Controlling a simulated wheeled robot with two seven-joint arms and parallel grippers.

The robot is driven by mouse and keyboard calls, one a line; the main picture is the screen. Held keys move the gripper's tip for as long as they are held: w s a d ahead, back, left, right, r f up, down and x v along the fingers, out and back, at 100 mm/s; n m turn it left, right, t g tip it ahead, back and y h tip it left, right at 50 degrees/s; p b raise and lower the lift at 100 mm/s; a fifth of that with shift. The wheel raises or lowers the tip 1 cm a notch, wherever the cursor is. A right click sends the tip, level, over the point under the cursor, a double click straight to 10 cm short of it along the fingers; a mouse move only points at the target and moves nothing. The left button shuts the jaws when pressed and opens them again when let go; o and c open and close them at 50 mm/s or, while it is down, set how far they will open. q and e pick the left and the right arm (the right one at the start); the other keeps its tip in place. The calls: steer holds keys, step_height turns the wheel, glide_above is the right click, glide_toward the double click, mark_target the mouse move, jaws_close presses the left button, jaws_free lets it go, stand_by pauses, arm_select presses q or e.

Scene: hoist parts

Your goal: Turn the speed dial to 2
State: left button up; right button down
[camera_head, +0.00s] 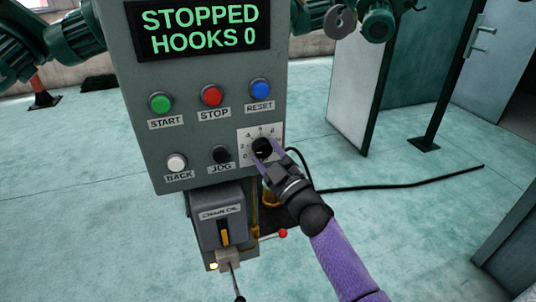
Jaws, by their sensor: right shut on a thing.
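The speed dial (262,147) is a black knob on a white numbered plate (245,134) at the lower right of the grey control panel (190,95). My right gripper (262,150) reaches up from the lower right, its purple fingers shut around the knob. The fingers and knob hide part of the plate, and I cannot tell which number the dial points to. The display (204,29) above reads STOPPED, HOOKS 0. My left gripper does not show.
START (159,103), STOP (211,96), RESET (260,89), BACK (176,162) and JOG (221,155) buttons sit close by. A chain oil box (220,214) hangs below. A black cable (400,186) crosses the teal floor. A pale cabinet door (355,85) stands at right.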

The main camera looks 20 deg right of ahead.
steer(key=shift+c, duration=0.5)
jaws_free()
steer(key=p+v, duration=0.1)
steer(key=v, duration=0.9)
